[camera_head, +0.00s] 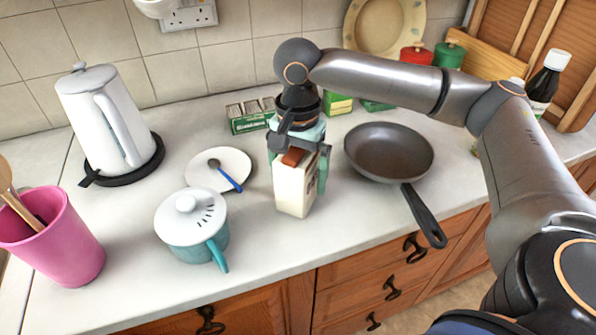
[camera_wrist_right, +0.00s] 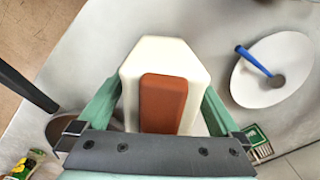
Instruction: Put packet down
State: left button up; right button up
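The packet (camera_head: 296,186) is a cream carton with a brown-red top patch, upright at the middle of the counter. My right gripper (camera_head: 297,165) comes down over it from above, with a finger on either side. In the right wrist view the packet (camera_wrist_right: 165,75) sits between the two green fingers (camera_wrist_right: 160,115), which press close to its sides. The packet's base looks at or just above the counter (camera_head: 330,235); I cannot tell if it touches. My left gripper is not in view.
A frying pan (camera_head: 388,152) lies right of the packet, its handle over the counter edge. A teal lidded pot (camera_head: 192,222) and a plate with a blue-handled utensil (camera_head: 219,168) are to the left. Small green boxes (camera_head: 250,117) stand behind. A kettle (camera_head: 105,120) and pink pot (camera_head: 55,240) are further left.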

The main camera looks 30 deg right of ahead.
notch_tip(320, 180, up, 12)
jog(key=shift+r+p, duration=0.2)
jog(key=shift+p, duration=0.75)
